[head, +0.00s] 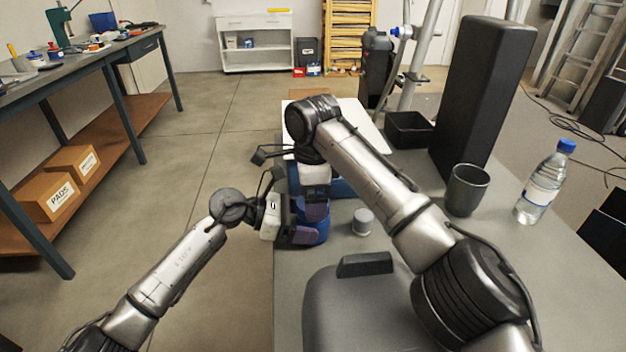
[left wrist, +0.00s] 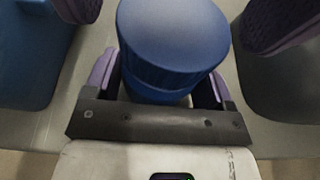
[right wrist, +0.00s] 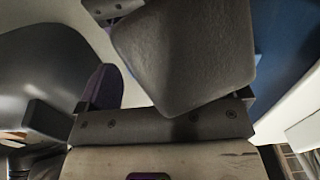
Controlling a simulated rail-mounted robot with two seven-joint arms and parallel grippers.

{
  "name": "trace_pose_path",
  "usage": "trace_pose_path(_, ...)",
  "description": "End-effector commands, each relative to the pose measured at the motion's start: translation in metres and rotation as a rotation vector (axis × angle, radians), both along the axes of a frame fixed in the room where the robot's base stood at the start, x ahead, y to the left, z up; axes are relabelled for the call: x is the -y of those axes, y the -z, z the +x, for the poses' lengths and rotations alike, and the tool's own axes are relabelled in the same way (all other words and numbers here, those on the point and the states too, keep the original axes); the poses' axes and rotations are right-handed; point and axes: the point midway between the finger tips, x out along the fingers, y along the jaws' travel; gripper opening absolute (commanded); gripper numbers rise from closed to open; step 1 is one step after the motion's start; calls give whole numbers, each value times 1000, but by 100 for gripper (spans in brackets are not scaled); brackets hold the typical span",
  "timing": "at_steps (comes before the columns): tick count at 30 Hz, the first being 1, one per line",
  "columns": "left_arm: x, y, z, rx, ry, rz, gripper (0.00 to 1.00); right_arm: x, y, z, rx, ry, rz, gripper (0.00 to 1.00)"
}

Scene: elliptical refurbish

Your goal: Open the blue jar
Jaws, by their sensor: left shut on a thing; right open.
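The blue jar (head: 322,232) stands upright at the left edge of the grey table, partly hidden by my grippers. The left wrist view shows its round blue lid (left wrist: 172,35) on top. My left gripper (head: 304,236) comes in from the left and is shut on the jar's body below the lid. My right gripper (head: 316,207) points down from above the jar and is open. Its purple fingers show at the upper corners of the left wrist view, on either side of the lid and apart from it. In the right wrist view a dark grey shape hides what lies between the fingers.
A small grey cylinder (head: 362,222) stands right of the jar. A blue container (head: 342,187) is behind it. A dark cup (head: 467,190), a water bottle (head: 545,184), a black tray (head: 408,129) and a tall dark block (head: 481,95) stand farther right.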

Motion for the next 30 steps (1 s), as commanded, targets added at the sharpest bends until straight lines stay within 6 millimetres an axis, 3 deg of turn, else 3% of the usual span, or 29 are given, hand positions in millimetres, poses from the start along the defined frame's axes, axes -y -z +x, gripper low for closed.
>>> trace_pose_path(6, 0, 0, 0, 0, 0, 0, 11, 0, 16, 0, 0, 0, 1, 92)
trace_pose_path(17, 0, 0, 0, 0, 0, 0, 11, 0, 19, 0, 0, -1, 1, 92)
trace_pose_path(30, 0, 0, 0, 0, 0, 0, 11, 0, 19, 0, 0, -1, 1, 51)
